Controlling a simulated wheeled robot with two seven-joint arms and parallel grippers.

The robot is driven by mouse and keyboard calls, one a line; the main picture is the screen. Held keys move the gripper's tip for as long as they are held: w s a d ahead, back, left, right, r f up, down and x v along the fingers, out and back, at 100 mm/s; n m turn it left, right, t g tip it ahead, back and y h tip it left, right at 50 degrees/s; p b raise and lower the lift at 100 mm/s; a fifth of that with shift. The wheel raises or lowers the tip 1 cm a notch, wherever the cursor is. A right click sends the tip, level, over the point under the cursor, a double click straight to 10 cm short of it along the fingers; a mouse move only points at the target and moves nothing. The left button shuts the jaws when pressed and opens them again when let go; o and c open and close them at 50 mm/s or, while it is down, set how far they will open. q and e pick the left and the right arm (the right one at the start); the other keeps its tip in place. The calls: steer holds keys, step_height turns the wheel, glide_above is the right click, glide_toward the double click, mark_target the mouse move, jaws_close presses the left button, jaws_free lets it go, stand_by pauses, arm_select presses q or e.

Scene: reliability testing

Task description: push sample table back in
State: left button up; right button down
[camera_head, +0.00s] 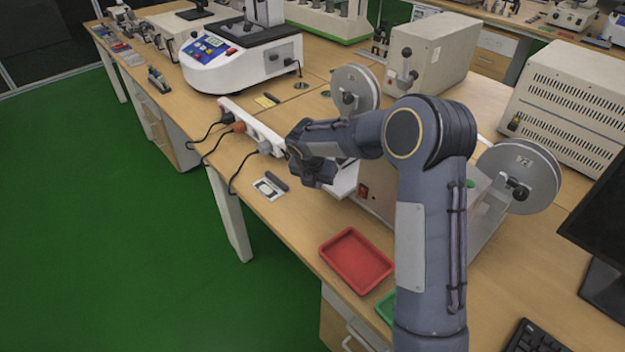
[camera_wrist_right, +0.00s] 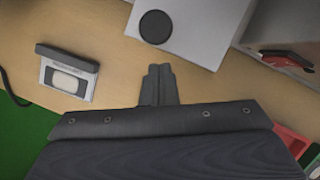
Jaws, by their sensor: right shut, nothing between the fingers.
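The sample table is a white flat plate with a round black disc on it. It shows in the right wrist view (camera_wrist_right: 195,32) and partly in the head view (camera_head: 345,182), where my right arm covers much of it. It sticks out from the machine with the red switch (camera_head: 366,191). My right gripper (camera_wrist_right: 158,72) is shut and empty, its fingertips just short of the plate's near edge in the wrist view. Contact cannot be told. In the head view the right gripper (camera_head: 312,170) is beside the plate, its fingertips largely hidden. My left gripper is not in view.
A small card-like case (camera_head: 267,187) lies on the wooden table left of the gripper. A white power strip (camera_head: 252,127) with cables lies behind it. A red tray (camera_head: 356,260) stands near the front edge. Round upright discs (camera_head: 518,176) flank the machine.

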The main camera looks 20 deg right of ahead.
mark_target(350, 164)
steer(key=shift+w+d, duration=0.7)
steer(key=shift+w+d+p, duration=0.1)
steer(key=shift+d+p, duration=0.2)
steer(key=shift+p, duration=0.05)
steer(key=w+d+p, duration=0.1)
steer(key=d, duration=0.2)
steer(key=w+d+p, duration=0.1)
steer(key=d+p, duration=0.1)
steer(key=d, duration=0.1)
steer(key=w+d+p, duration=0.1)
steer(key=d+p, duration=0.1)
steer(key=d, duration=0.2)
steer(key=shift+w+d, duration=0.1)
steer(key=shift+w, duration=0.2)
steer(key=shift+d+r, duration=0.1)
steer(key=shift+d, duration=0.15)
